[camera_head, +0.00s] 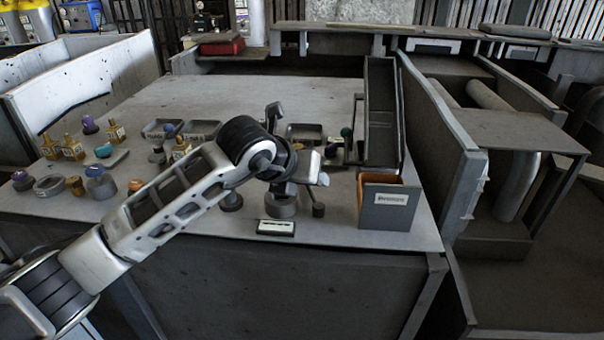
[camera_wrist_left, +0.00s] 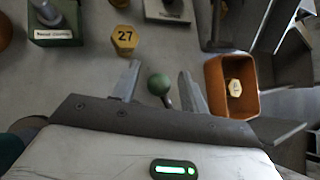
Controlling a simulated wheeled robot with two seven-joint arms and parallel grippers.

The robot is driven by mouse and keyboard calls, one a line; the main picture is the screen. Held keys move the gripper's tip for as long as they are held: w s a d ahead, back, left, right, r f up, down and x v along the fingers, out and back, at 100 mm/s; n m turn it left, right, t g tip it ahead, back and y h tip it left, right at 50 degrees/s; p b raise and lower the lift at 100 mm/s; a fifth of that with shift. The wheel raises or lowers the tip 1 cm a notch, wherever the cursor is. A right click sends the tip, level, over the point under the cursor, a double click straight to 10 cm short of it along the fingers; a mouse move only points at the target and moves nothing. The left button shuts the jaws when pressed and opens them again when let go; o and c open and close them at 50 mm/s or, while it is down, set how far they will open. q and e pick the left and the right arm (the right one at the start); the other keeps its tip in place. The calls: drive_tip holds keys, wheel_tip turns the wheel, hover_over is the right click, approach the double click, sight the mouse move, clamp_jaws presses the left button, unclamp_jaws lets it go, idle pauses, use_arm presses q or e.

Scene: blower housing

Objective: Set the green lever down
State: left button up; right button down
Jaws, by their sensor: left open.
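A green ball knob on a thin metal stem, the green lever (camera_wrist_left: 159,84), shows in the left wrist view. It sits between the two fingers of my left gripper (camera_wrist_left: 158,75). The fingers are apart, with a visible gap on each side of the knob. The lower end of the stem is hidden behind the gripper body. In the head view my left arm reaches in from the left over the table, and its wrist hides what is under it; I cannot make out the lever there. My right gripper is not in view.
An orange bin (camera_wrist_left: 212,85) stands just right of the gripper; its grey labelled front (camera_head: 386,212) shows in the head view. A yellow hexagonal piece marked 27 (camera_wrist_left: 124,38) and a green labelled box (camera_wrist_left: 56,33) lie left. Several small parts crowd the table's left side.

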use_arm(q)
drive_tip(key=b+v, duration=0.1)
drive_tip(key=v, duration=1.5)
